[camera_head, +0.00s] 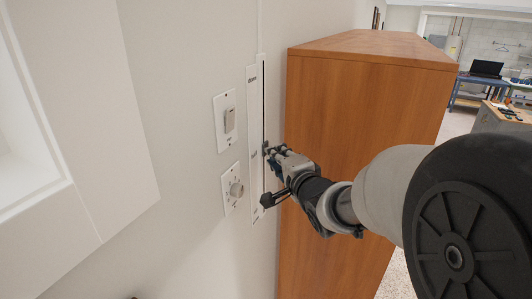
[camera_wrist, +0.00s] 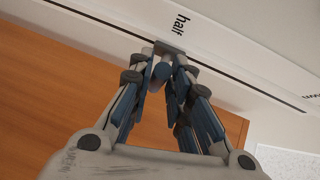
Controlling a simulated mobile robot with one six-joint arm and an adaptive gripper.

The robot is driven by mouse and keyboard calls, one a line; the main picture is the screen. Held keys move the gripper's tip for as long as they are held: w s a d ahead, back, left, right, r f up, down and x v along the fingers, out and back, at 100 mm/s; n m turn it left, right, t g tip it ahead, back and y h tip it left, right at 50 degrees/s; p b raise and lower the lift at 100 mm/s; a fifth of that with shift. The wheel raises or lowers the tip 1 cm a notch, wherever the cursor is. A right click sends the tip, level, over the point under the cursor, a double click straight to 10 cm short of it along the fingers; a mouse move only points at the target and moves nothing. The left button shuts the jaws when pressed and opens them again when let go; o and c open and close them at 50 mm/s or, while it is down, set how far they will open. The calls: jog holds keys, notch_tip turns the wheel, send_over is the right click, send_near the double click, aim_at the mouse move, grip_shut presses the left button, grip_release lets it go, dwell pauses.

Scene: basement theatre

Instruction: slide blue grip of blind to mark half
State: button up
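The blind's white track plate (camera_head: 253,110) is upright on the wall, with a dark slot along its right side. In the wrist view the plate (camera_wrist: 225,50) runs aslant across the top, with the printed mark "half" (camera_wrist: 179,23). In the head view my gripper (camera_head: 268,152) is at the slot about midway down, hiding the grip.
A wooden cabinet (camera_head: 345,125) stands close on the right, beside my arm. A white frame juts out at far left.

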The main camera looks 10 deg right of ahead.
jog(key=o, duration=0.3)
jog(key=s, duration=0.4)
jog(key=s+d+r, duration=0.1)
jog(key=s, duration=0.6)
jog(key=shift+s+d+r, duration=0.3)
jog(key=shift+s+d, duration=0.05)
jog(key=shift+s, duration=0.05)
jog(key=shift+f, duration=0.1)
